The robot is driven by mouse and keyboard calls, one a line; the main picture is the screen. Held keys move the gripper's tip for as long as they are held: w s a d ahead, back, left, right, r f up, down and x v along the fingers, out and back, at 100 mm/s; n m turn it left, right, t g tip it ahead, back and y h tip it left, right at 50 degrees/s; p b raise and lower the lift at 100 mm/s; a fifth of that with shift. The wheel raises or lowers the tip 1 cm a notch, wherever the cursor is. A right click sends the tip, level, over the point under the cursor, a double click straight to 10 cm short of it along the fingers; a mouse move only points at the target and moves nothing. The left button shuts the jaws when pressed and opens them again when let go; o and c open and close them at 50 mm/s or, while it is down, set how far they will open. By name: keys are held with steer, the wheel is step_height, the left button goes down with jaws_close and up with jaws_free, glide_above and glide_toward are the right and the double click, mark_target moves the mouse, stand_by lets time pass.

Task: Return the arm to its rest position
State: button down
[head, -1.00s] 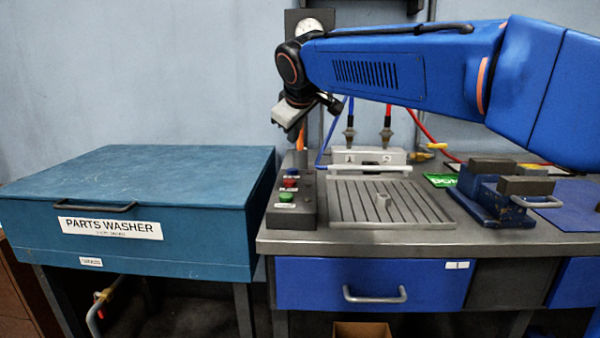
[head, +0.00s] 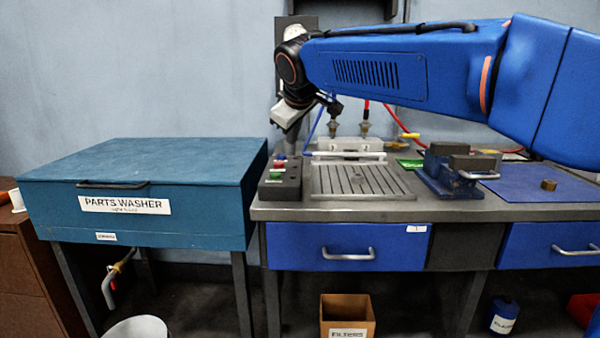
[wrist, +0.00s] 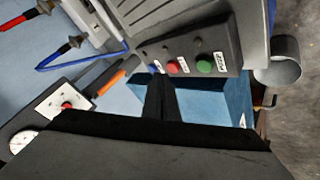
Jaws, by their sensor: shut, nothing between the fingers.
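My blue arm (head: 420,70) reaches across the upper right of the head view, with its dark wrist joint (head: 292,75) at the left end. The wrist hangs in the air in front of the wall, above the back left part of the bench. My gripper (wrist: 158,88) shows in the wrist view as dark fingers closed together, with nothing between them. In the head view the fingers are hard to make out below the wrist. No object is held.
A teal parts washer (head: 140,180), lid closed, stands left of the grey workbench (head: 330,212). The bench carries a button box (head: 281,180), a slotted plate (head: 360,182) and a vise (head: 450,178). Below are a cardboard box (head: 347,316) and a white bucket (head: 137,328).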

steer(key=s+d+f+m+g, duration=0.1)
steer(key=s+d+f+m, duration=0.1)
steer(key=s+d+f, duration=0.4)
steer(key=s+d+f+m+h, duration=0.1)
steer(key=s+d+f, duration=0.1)
steer(key=s+d, duration=0.45)
steer(key=s+d+f+m+g, duration=0.1)
steer(key=s+d+f+m, duration=0.2)
steer(key=d, duration=0.6)
steer(key=s+d+f+m+g, duration=0.1)
steer(key=s+d+f, duration=0.3)
steer(key=s+f, duration=0.5)
steer(key=s+d+f+m+g, duration=0.1)
steer(key=s+d+f+m, duration=0.2)
steer(key=s+f, duration=0.7)
steer(key=s+d, duration=0.2)
steer(key=s, duration=0.1)
steer(key=shift+s+d+f+m, duration=0.15)
steer(key=shift+s+d+m, duration=0.05)
steer(key=shift+s+m, duration=0.1)
